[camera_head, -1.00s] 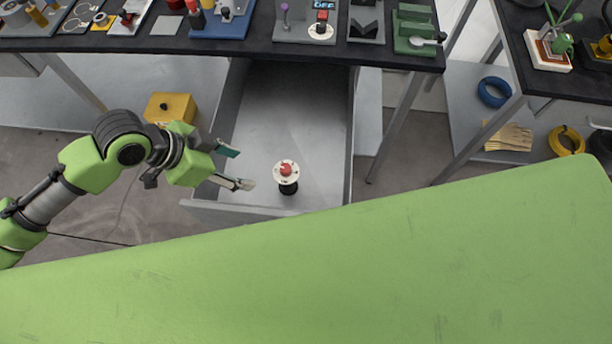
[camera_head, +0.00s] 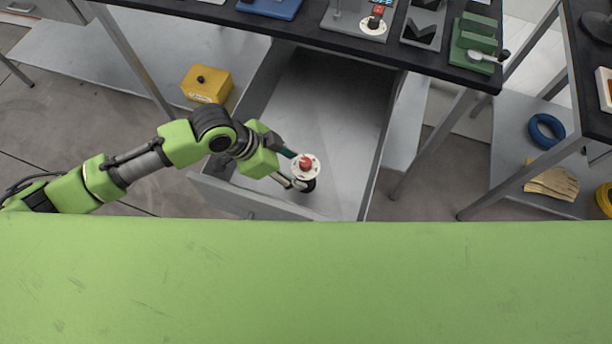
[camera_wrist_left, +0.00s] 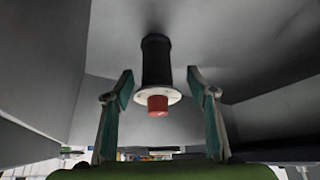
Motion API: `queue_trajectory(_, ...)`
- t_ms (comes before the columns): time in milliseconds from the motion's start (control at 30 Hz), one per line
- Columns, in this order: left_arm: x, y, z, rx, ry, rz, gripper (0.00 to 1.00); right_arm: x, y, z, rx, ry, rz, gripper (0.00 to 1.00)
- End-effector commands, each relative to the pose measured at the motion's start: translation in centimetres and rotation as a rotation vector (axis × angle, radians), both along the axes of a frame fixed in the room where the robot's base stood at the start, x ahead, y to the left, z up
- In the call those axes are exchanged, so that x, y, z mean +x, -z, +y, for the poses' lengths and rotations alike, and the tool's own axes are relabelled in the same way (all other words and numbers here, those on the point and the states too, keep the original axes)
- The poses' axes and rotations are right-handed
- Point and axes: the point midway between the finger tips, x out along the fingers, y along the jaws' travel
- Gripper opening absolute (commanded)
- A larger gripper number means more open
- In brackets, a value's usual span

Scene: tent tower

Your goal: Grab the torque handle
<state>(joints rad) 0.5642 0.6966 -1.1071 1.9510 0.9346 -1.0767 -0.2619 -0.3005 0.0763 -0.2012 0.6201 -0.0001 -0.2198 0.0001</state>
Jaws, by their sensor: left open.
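The torque handle (camera_head: 309,167) stands in an open grey drawer, with a white flange, a red tip and a black grip. In the left wrist view the handle (camera_wrist_left: 156,75) lies ahead, between the lines of the two fingers, its red tip and white disc towards me. My left gripper (camera_head: 290,168) is open at the handle's left side. Its fingers (camera_wrist_left: 160,110) stand apart on either side of the red tip, with a gap on each side. I cannot tell whether a finger touches it. My right gripper is not in view.
The drawer (camera_head: 250,203) has raised walls around the handle. A black-topped workbench (camera_head: 300,22) with tools is above it. A yellow box (camera_head: 207,84) is at the left. A green surface (camera_head: 300,285), perhaps my own body, fills the front. A blue coil (camera_head: 546,131) lies at the right.

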Motion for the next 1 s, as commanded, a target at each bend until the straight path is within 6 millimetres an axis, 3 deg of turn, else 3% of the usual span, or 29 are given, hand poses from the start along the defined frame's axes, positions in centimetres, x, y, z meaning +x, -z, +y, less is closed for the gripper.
queue_trajectory(500,0.3,4.7,-3.1,0.000,0.001,0.000,0.52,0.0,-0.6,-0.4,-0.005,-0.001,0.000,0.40)
queue_trajectory(767,0.3,4.9,-3.1,0.001,0.000,-0.001,0.52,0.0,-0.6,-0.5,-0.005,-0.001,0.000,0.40)
queue_trajectory(967,0.3,4.9,-3.1,0.001,0.000,-0.001,0.00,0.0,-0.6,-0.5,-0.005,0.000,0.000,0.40)
queue_trajectory(1000,0.3,4.9,-3.1,0.001,0.001,0.000,0.00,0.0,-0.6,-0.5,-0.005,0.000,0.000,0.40)
